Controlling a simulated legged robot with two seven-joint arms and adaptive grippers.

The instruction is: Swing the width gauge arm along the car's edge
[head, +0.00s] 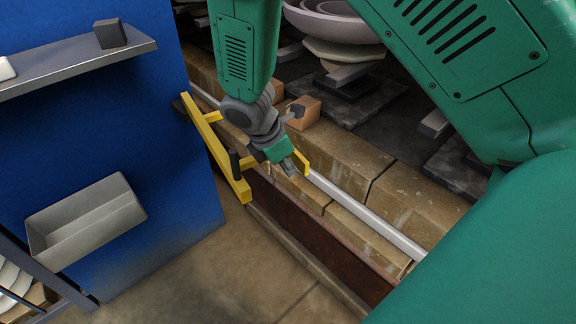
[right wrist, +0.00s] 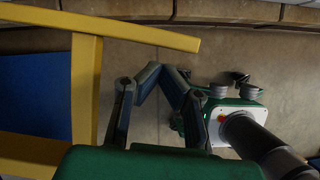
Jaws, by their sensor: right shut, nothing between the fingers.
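The yellow width gauge arm (head: 219,148) reaches out from the blue panel's right edge in the head view, along the side of the car. It has a dark upright handle (head: 235,165) near its free end. A thin yellow crosspiece (head: 303,161) shows on the far side of my right gripper (head: 285,164). The gripper is shut and empty, pointing down at the crosspiece and hiding part of it; I cannot tell if they touch. In the right wrist view, yellow bars (right wrist: 88,88) lie left of the fingers (right wrist: 146,78). The car's edge (head: 335,160) is lined with tan blocks. My left gripper is out of view.
A pale rail (head: 365,220) runs along the car's blocks. The blue panel (head: 150,150) carries a grey shelf (head: 75,62) with a dark cube (head: 110,33) and a grey bin (head: 85,220). A small brown block (head: 303,112) sits on the edge. The floor (head: 240,265) is clear.

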